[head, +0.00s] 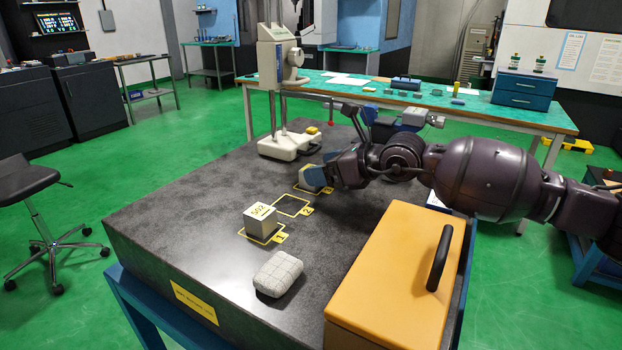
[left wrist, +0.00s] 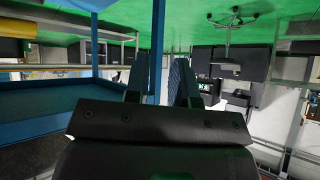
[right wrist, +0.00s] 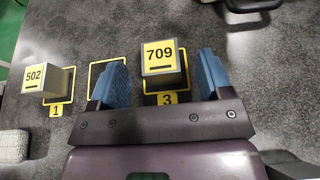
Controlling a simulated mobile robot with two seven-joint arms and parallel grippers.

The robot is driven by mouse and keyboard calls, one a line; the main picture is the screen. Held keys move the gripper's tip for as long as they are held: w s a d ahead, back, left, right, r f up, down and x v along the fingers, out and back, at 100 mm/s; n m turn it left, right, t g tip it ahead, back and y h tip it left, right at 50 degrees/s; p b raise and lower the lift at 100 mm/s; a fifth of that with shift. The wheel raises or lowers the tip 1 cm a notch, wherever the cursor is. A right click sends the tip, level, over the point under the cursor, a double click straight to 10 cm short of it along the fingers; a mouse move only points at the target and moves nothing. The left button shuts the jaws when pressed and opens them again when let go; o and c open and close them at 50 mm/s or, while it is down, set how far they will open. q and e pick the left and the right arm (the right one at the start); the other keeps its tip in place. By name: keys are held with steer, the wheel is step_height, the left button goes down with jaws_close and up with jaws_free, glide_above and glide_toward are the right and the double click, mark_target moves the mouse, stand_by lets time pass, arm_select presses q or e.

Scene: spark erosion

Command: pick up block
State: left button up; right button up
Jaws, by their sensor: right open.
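A grey block with a yellow "709" top (right wrist: 162,58) sits at the square marked 3 in the right wrist view. My right gripper (right wrist: 160,74) is open with its blue-padded fingers apart on either side of it; contact cannot be told. In the head view my right gripper (head: 318,176) mostly hides this block. A second block, labelled "502" (head: 262,220), stands on the square marked 1, and shows in the right wrist view (right wrist: 46,79). My left gripper (left wrist: 160,75) is open and empty, away from the dark stone table.
The empty square marked 2 (head: 291,206) lies between the blocks. A white-grey cushion-like object (head: 278,274) lies near the front. An orange case (head: 395,275) with a black handle fills the right side. A white stand (head: 285,146) is at the back.

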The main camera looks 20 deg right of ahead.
steer(key=b+x, duration=0.1)
steer(key=x, duration=0.3)
steer(key=shift+f, duration=0.2)
steer(key=shift+w+a+b, duration=0.3)
steer(key=shift+w+a, duration=0.05)
steer(key=shift+w, duration=0.05)
steer(key=shift+r, duration=0.1)
steer(key=c, duration=0.9)
steer(key=shift+c, duration=1)
steer(key=shift+r, duration=0.1)
